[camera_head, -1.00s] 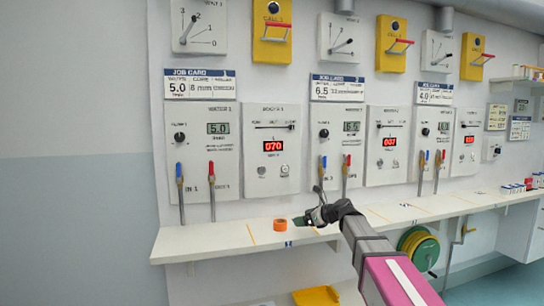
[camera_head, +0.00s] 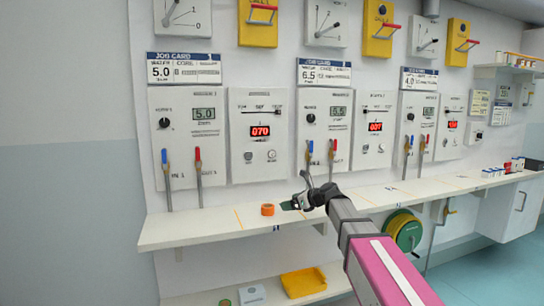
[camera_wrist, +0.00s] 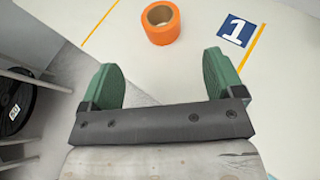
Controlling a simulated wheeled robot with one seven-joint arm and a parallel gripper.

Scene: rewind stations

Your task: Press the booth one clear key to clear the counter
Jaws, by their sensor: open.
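The booth one counter panel (camera_head: 262,135) is on the wall, left of centre in the head view. Its red display (camera_head: 260,131) reads 070. Under the display are two small keys, a left key (camera_head: 248,155) and a right key (camera_head: 271,155). Their labels are too small to read, so I cannot tell which is the clear key. My gripper (camera_head: 298,200) is low over the bench, below and right of the keys and apart from the panel. Its green fingers (camera_wrist: 160,62) are open with nothing between them in the wrist view.
An orange roll (camera_head: 267,210) stands on the bench (camera_head: 190,226) just left of my gripper; it also shows in the wrist view (camera_wrist: 163,37). A blue "1" marker (camera_wrist: 237,30) lies beside it. Red and blue levers (camera_head: 198,166) stick out left of the panel.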

